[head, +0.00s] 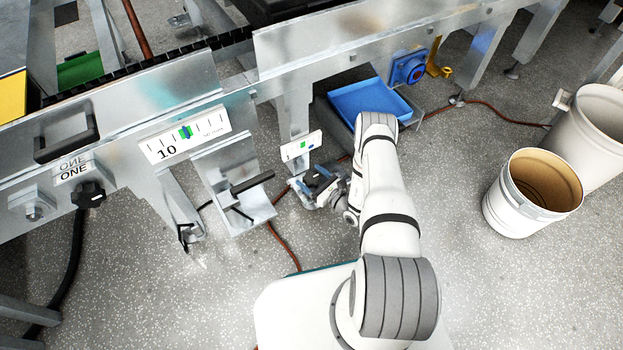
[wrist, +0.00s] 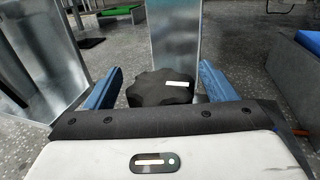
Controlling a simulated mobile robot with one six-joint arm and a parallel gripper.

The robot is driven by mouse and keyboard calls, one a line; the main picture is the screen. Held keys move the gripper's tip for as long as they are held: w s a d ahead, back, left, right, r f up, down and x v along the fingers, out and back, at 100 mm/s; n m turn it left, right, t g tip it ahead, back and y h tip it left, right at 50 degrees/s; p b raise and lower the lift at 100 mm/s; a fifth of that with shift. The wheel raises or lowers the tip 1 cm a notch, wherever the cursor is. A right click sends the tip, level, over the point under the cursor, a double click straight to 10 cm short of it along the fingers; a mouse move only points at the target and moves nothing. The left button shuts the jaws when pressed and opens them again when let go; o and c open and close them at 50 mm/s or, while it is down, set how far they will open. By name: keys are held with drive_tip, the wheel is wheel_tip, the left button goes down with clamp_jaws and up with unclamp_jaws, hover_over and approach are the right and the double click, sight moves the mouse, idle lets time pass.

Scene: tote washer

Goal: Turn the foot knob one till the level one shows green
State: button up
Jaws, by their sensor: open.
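A dark lobed knob (wrist: 158,88) with a white mark on top sits between the two blue fingers of my gripper (wrist: 160,72) in the wrist view. The fingers are open, one on each side; I cannot tell if either touches it. In the head view my gripper (head: 322,186) is low by the foot of a metal leg, with the dark knob (head: 317,177) partly hidden. A small white level plate (head: 301,146) with a green patch is above it on that leg. I cannot read a name on the plate or knob.
A wider gauge plate (head: 184,136) marked 10 shows green and blue marks. A blue tray (head: 368,99) is behind my arm. Two bins, one nearer (head: 533,192), stand right on open floor.

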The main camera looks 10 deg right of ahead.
drive_tip(key=c, duration=1)
drive_tip(key=shift+f+n+g+y+b, duration=0.1)
drive_tip(key=shift+n+g+y+b, duration=0.2)
drive_tip(key=shift+n+y+b, duration=0.15)
drive_tip(key=shift+f+n+g+y+b, duration=0.15)
drive_tip(key=shift+n+g+y+b, duration=0.8)
drive_tip(key=shift+g+y+b, duration=0.25)
drive_tip(key=n+g+y+b, duration=0.2)
drive_tip(key=g, duration=0.1)
drive_tip(key=shift+n+y, duration=0.25)
drive_tip(key=shift+n, duration=0.05)
drive_tip(key=n+g+y+b, duration=0.1)
drive_tip(key=n+g, duration=0.1)
drive_tip(key=g, duration=0.1)
drive_tip(key=shift+n+y, duration=0.3)
drive_tip(key=shift+a+r+n+g+y, duration=0.1)
drive_tip(key=shift+n+g+y, duration=0.1)
drive_tip(key=shift+n+g, duration=0.75)
drive_tip(key=shift+r+n+g+y, duration=0.1)
drive_tip(key=shift+n+g+y, duration=0.2)
drive_tip(key=shift+g, duration=1.45)
